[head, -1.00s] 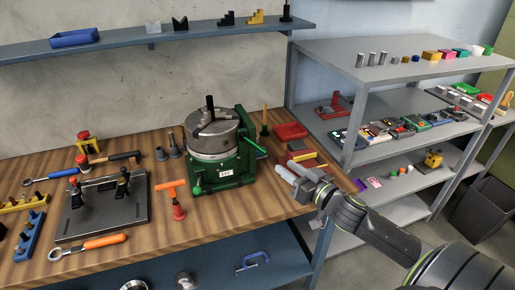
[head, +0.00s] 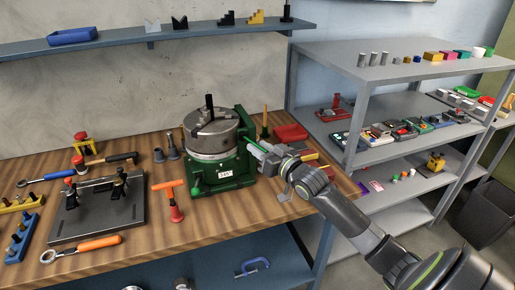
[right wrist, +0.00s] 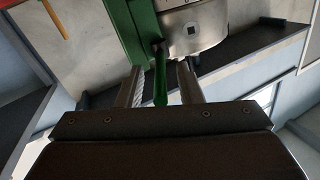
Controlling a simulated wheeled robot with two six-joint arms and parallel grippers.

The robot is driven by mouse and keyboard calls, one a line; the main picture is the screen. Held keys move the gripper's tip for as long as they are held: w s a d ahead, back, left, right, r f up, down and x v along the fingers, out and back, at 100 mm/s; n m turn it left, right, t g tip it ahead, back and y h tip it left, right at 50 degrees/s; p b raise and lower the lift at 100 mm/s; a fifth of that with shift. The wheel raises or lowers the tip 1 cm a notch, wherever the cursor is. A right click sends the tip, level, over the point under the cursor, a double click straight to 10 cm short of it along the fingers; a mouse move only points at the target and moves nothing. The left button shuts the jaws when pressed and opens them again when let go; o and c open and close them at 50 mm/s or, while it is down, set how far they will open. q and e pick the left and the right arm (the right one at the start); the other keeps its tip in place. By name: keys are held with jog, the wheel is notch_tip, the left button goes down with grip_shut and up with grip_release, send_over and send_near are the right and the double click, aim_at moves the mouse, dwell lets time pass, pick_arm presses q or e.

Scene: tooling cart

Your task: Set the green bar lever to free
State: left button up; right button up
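The green bar lever (head: 250,141) sticks out from the right side of a green fixture base (head: 232,172) that carries a round grey chuck (head: 212,135). My right gripper (head: 257,152) is at the lever's outer end. In the right wrist view the lever (right wrist: 160,80) runs between the two fingers of my right gripper (right wrist: 161,78). A gap shows on each side of the lever, so the fingers are open around it. The fingers hide part of the lever in the head view. A label on the base is too small to read surely. My left gripper is not in view.
A yellow-handled tool (head: 265,118) and a red tray (head: 290,132) stand close behind my right gripper. An orange T-handle (head: 174,200) is left of the base. A black clamp plate (head: 98,210) lies farther left. The grey shelf (head: 400,65) is to the right.

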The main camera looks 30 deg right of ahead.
jog(key=shift+w+a, duration=0.1)
jog(key=shift+w, duration=0.65)
grip_shut()
